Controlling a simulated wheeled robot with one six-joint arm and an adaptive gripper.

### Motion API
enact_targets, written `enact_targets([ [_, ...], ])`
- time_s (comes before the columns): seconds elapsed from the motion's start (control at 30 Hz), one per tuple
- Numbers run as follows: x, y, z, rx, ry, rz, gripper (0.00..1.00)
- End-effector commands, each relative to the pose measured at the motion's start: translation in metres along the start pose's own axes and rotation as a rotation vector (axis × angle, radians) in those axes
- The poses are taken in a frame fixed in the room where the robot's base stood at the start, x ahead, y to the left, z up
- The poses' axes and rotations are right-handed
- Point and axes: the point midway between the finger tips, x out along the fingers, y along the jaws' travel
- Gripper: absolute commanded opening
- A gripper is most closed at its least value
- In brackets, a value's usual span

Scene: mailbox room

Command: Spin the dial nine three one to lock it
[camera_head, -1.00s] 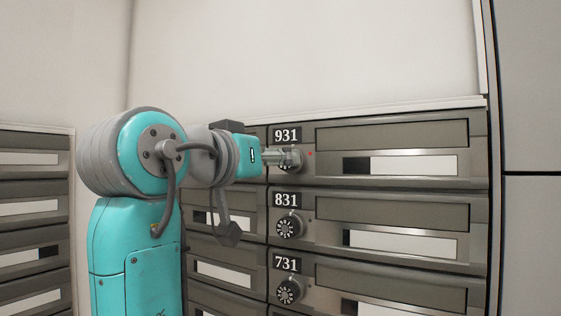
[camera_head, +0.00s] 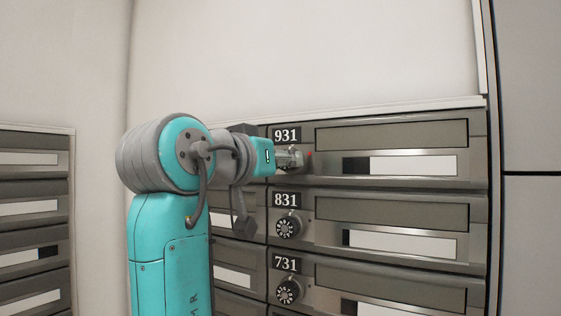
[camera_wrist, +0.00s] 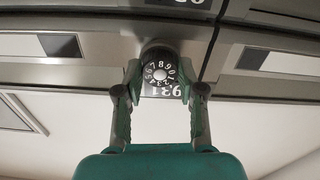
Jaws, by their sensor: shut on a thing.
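The dial of mailbox 931 (camera_wrist: 160,75) is black and round with white digits around its rim. In the wrist view it sits between the two fingers of my gripper (camera_wrist: 160,82), which is shut on it. In the head view my gripper (camera_head: 291,158) reaches in from the left and mostly hides this dial. The 931 number plate (camera_head: 286,135) is just above the dial. A small red light (camera_head: 309,154) shows just right of the fingers. The wrist view shows the plate upside down below the dial.
Mailbox 831 with its dial (camera_head: 288,228) and mailbox 731 with its dial (camera_head: 289,292) are stacked below. More mailboxes (camera_head: 35,210) stand at the left. The wall above the 931 box is bare.

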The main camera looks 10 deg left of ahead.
Motion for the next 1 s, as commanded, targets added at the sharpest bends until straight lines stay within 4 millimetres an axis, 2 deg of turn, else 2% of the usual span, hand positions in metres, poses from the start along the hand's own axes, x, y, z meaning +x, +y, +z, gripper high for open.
enact_targets([
  [0.37, 0.0001, -0.0003, 0.0003, 0.111, -0.001, 0.000, 0.04],
  [1.0, 0.0000, -0.0012, 0.0001, 0.686, -0.001, 0.000, 0.04],
])
